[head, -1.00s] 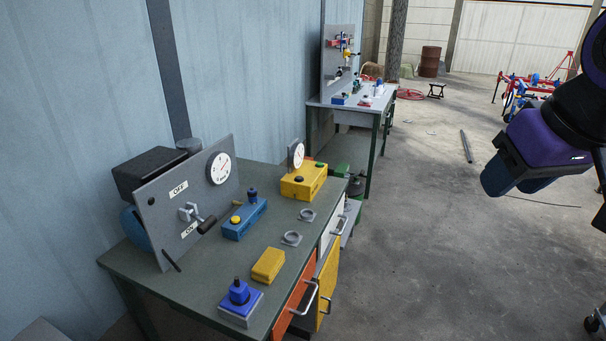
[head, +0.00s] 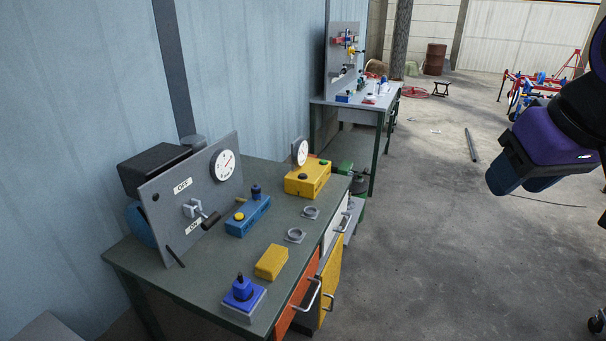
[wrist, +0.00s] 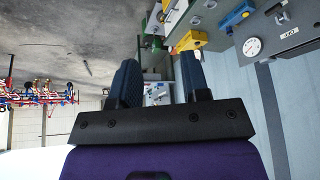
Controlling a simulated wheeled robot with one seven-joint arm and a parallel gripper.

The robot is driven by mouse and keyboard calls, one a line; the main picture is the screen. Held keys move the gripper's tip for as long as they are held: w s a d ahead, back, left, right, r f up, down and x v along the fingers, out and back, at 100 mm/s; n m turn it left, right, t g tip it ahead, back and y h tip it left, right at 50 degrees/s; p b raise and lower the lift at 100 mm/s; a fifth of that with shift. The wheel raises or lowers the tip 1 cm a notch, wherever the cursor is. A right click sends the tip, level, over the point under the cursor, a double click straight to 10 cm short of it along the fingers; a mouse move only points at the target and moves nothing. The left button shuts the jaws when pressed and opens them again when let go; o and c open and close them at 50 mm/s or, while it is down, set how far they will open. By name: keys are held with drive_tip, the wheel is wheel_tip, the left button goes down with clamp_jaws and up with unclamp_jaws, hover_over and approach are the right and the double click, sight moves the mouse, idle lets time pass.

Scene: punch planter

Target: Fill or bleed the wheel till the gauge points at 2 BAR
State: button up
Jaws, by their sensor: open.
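A white round gauge (head: 222,163) is set in a tilted grey panel (head: 160,205) with OFF and ON labels and a lever (head: 209,220). A second white gauge (head: 301,152) stands on a yellow box (head: 308,178) with a green and a dark button. A blue box (head: 248,216) with a yellow button and a blue knob lies between them. The gauge readings are too small to tell. I cannot make out a wheel. My gripper (head: 521,180) is at the right, away from the bench. In the wrist view its blue fingers (wrist: 160,80) are apart with nothing between them.
The green bench (head: 200,285) also holds a yellow block (head: 271,262), a blue knobbed device (head: 242,291) and two grey rings. Drawers with handles face right. A second bench (head: 375,104) stands behind.

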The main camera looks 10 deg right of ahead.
clamp_jaws()
idle(1.7)
